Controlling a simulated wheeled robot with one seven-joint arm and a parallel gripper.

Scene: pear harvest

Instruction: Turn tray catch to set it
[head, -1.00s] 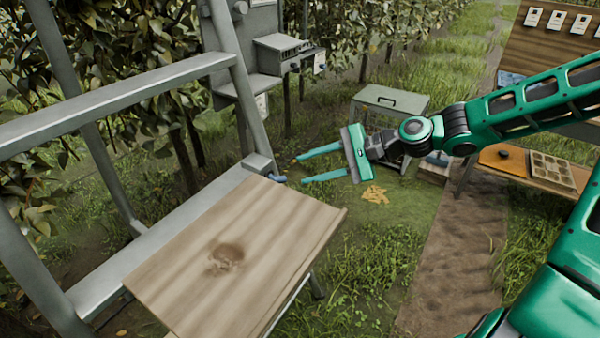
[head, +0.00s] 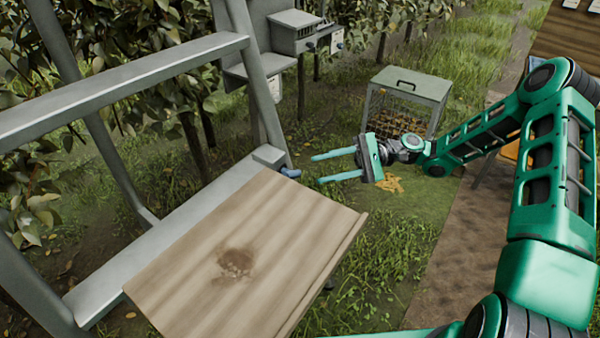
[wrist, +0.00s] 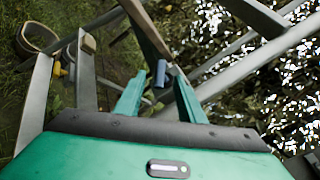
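The tray catch (head: 290,173) is a small blue knob at the far corner of the wooden tray (head: 300,230), beside the ladder's grey rail. My gripper (head: 317,169) is open and empty, its two teal fingers pointing left toward the catch. The fingertips are a little to the right of the catch and look apart from it. In the wrist view, the blue catch (wrist: 161,73) appears in line with the gap between the fingers (wrist: 159,80). Whether the catch is set cannot be told.
The grey ladder frame (head: 130,85) stands left of and behind the tray. A grey box (head: 300,30) is mounted on a post behind it. A lidded mesh bin (head: 407,88) stands beyond my gripper. Grass to the tray's right is open.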

